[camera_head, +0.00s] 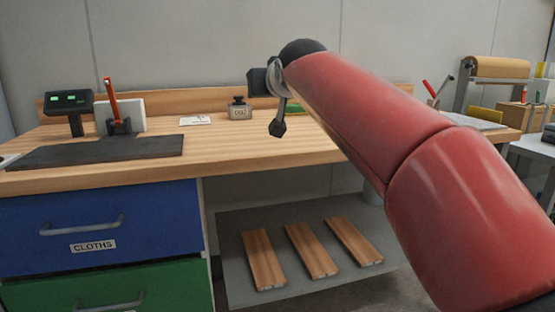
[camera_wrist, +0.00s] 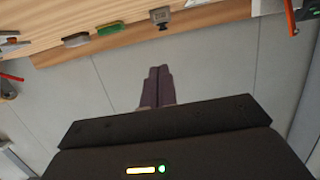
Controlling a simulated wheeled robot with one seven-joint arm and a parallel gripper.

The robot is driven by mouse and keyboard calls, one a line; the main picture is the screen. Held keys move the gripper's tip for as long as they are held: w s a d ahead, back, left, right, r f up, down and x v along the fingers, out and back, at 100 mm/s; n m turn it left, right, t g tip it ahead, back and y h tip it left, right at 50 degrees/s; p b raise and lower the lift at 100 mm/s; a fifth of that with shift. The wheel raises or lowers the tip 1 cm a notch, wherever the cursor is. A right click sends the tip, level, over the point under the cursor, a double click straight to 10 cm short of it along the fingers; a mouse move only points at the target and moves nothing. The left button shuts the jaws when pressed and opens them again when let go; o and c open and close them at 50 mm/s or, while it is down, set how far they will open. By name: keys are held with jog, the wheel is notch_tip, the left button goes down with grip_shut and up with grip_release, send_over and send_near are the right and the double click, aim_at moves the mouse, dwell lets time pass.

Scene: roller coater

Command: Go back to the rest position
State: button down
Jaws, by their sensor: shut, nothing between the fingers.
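My red arm reaches up and across the workbench (camera_head: 300,152) from the right in the head view. The fingers point at a plain grey wall or floor surface, apart from the bench edge. My arm hides part of the bench's right side in the head view.
A small metal weight (camera_head: 239,108) stands left of my gripper. A black mat (camera_head: 95,150), a display (camera_head: 69,103) and a red-handled tool (camera_head: 112,97) are at the left. Wooden boards (camera_head: 312,250) lie on the low shelf. A green block (camera_wrist: 109,28) shows in the wrist view.

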jog(key=s+d+f+m+g+h, duration=0.1)
jog(key=s+d+f+g, duration=0.2)
jog(key=s+f, duration=0.8)
jog(key=s+d+f+m+g+h, duration=0.1)
jog(key=s+d+f+g, duration=0.2)
jog(key=s+d+f, duration=0.5)
jog(key=s+d+f+m+g+h, duration=0.1)
jog(key=s+d+f, duration=0.5)
jog(key=s+f, duration=0.8)
notch_tip(320, 180, down, 3)
jog(key=shift+r+g+h, duration=0.1)
jog(key=shift+g+h, duration=0.5)
jog(key=shift+g, duration=0.4)
